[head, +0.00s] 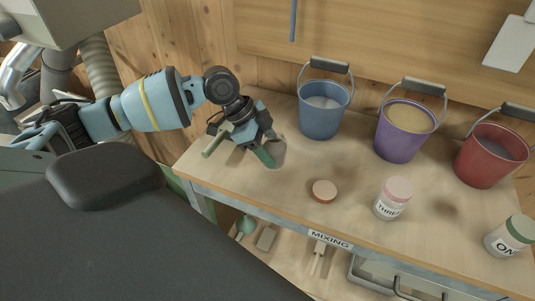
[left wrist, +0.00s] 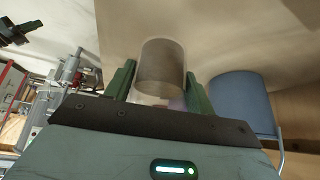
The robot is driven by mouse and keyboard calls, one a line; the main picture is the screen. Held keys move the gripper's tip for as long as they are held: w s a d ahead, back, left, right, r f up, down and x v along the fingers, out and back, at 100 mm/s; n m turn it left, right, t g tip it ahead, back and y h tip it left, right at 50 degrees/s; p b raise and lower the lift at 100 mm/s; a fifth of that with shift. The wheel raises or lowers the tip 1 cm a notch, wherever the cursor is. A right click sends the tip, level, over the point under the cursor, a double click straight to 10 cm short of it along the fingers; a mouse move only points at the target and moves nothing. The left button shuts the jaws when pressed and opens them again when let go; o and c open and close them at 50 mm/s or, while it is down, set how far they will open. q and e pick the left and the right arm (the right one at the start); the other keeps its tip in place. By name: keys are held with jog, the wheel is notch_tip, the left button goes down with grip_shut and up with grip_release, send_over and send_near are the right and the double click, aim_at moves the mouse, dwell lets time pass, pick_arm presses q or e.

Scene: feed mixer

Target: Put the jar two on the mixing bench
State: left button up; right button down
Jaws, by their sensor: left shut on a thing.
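My left gripper (head: 266,152) is shut on a small greyish, see-through jar (head: 279,153) at the left part of the mixing bench (head: 240,176). In the left wrist view the jar (left wrist: 162,62) shows between the two green fingers of the left gripper (left wrist: 160,88). No label can be read on it, so I cannot confirm that it is jar two. In the head view the jar is over or on the bench top; I cannot tell if its base touches. My right gripper is not in view.
A flat orange-brown lid (head: 324,191) lies on the bench. Jar three (head: 392,199) has a pink lid and jar one (head: 509,236) a green one. Blue (head: 324,112), purple (head: 403,136) and red (head: 489,160) buckets stand along the back. Bench space around the lid is clear.

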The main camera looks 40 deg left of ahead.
pick_arm(q)
jog(key=shift+w+a, duration=0.2)
jog(key=shift+a, duration=0.2)
jog(key=shift+a+f, duration=0.15)
jog(key=shift+f, duration=1.6)
jog(key=o, duration=1.2)
jog(key=shift+f, duration=0.15)
jog(key=v, duration=1.2)
